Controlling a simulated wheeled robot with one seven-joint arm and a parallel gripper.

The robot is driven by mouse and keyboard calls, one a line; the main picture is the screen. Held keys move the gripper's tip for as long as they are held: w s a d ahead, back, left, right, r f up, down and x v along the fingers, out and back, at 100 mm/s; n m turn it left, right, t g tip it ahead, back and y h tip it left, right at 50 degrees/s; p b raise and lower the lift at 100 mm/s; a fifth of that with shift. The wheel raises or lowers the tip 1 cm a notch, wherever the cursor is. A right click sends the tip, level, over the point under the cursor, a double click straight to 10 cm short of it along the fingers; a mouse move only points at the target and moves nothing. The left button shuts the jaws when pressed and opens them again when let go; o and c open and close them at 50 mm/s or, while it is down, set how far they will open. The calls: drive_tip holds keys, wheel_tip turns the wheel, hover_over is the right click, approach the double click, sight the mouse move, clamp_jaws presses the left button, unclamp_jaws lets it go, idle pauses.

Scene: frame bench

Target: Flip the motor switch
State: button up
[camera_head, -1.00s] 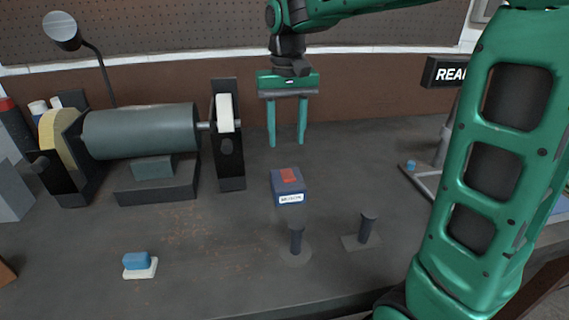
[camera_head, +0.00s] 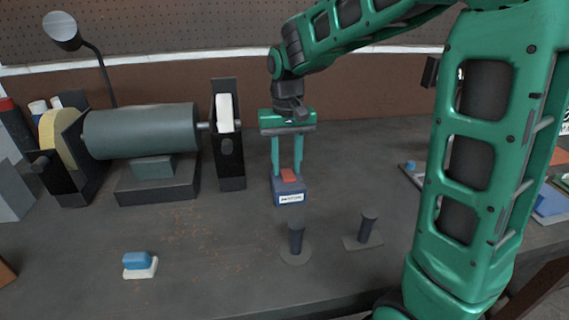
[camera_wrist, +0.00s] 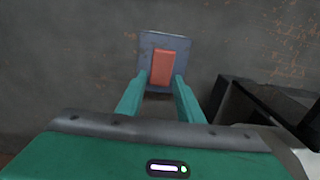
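The motor switch (camera_head: 289,190) is a small dark blue box with a red rocker (camera_head: 288,175) on top and a white label on its front. It sits on the bench right of the motor. My gripper (camera_head: 287,174) is above and behind it, pointing down, with its teal fingers apart on either side of the rocker. In the wrist view the red rocker (camera_wrist: 163,67) lies just beyond and between the fingertips (camera_wrist: 160,77), with nothing held. Whether the fingers touch the box cannot be told.
A grey motor (camera_head: 142,130) with a grinding wheel and black guards stands left of the switch. Two dark pegs (camera_head: 296,238) (camera_head: 368,228) stand in front and to the right. A blue-and-white block (camera_head: 140,265) lies at the front left. The bench between is clear.

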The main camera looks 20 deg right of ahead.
drive_tip(key=c, duration=0.6)
drive_tip(key=shift+s+a+r+t, duration=0.15)
drive_tip(key=shift+s+t, duration=0.15)
drive_tip(key=shift+t, duration=0.5)
drive_tip(key=shift+s+r+t+h, duration=0.1)
drive_tip(key=shift+s+t+h, duration=0.1)
drive_tip(key=shift+t, duration=0.45)
drive_tip(key=shift+s+t+h, duration=0.1)
drive_tip(key=shift+t+h, duration=0.1)
drive_tip(key=shift+t, duration=0.45)
drive_tip(key=o, duration=1)
drive_tip(key=shift+r, duration=0.1)
drive_tip(key=v, duration=1)
drive_tip(key=shift+r, duration=0.25)
